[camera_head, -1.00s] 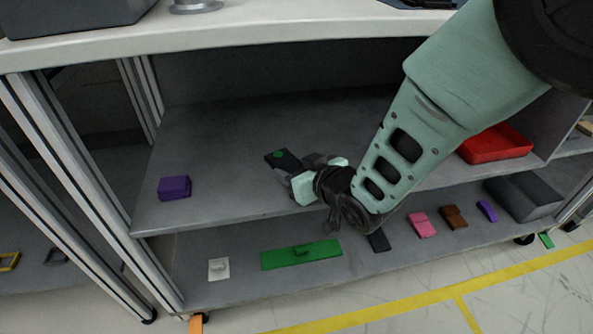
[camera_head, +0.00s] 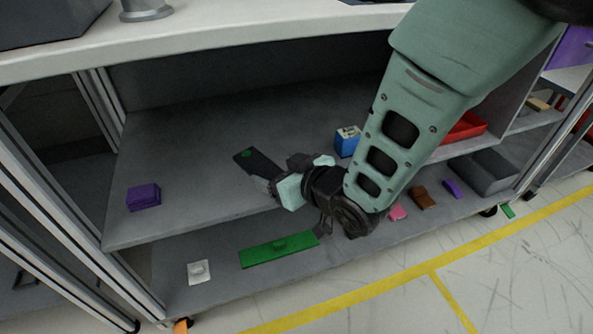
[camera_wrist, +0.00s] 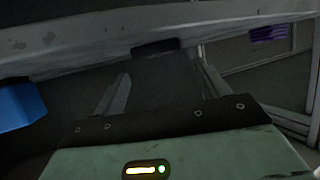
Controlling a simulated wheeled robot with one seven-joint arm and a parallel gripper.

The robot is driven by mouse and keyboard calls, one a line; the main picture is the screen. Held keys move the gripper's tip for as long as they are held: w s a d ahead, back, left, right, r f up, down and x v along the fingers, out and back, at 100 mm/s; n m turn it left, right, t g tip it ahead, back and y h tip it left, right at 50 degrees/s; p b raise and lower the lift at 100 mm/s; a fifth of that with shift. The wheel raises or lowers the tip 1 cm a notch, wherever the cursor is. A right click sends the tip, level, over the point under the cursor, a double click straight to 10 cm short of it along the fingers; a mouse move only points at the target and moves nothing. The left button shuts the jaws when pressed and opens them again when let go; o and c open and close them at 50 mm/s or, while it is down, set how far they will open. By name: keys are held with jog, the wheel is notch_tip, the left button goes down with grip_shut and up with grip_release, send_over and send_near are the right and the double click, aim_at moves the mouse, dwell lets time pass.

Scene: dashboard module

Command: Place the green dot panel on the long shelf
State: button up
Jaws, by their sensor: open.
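The green dot panel (camera_head: 262,163), a flat black piece with a green dot near its far end, lies on the grey upper shelf (camera_head: 190,145). In the wrist view a dark block (camera_wrist: 153,46), likely this panel, is on the shelf. My gripper (camera_head: 268,186) is open at the panel's near end. Its two fingers stand apart in the wrist view (camera_wrist: 160,80), with nothing seen between them. In the head view the fingers overlap the panel's near end, so I cannot tell whether they touch. I cannot tell which shelf is the long one.
A purple block (camera_head: 143,197) sits left on the upper shelf, and a blue box (camera_head: 347,141) stands right of the gripper. The lower shelf holds a green plate (camera_head: 262,252), a white piece (camera_head: 199,271) and small blocks. A red tray (camera_head: 466,126) is partly hidden by my arm.

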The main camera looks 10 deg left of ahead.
jog(key=s+d+r+m+g+h, duration=0.1)
jog(key=s+d+r+g+h, duration=0.1)
jog(key=s+d, duration=0.4)
jog(key=s+d+r+m+g+h, duration=0.1)
jog(key=s+d+r+g+h, duration=0.2)
jog(key=s+d, duration=0.4)
jog(key=s+d+r+m+g+h+p, duration=0.1)
jog(key=s+d+r+g+h, duration=0.2)
jog(key=s+d, duration=0.4)
jog(key=d+r+h, duration=0.1)
jog(key=d+h, duration=0.1)
jog(key=d, duration=0.5)
jog(key=shift+r, duration=0.35)
notch_tip(320, 180, up, 33)
jog(key=p, duration=3.3)
jog(key=shift+r, duration=0.1)
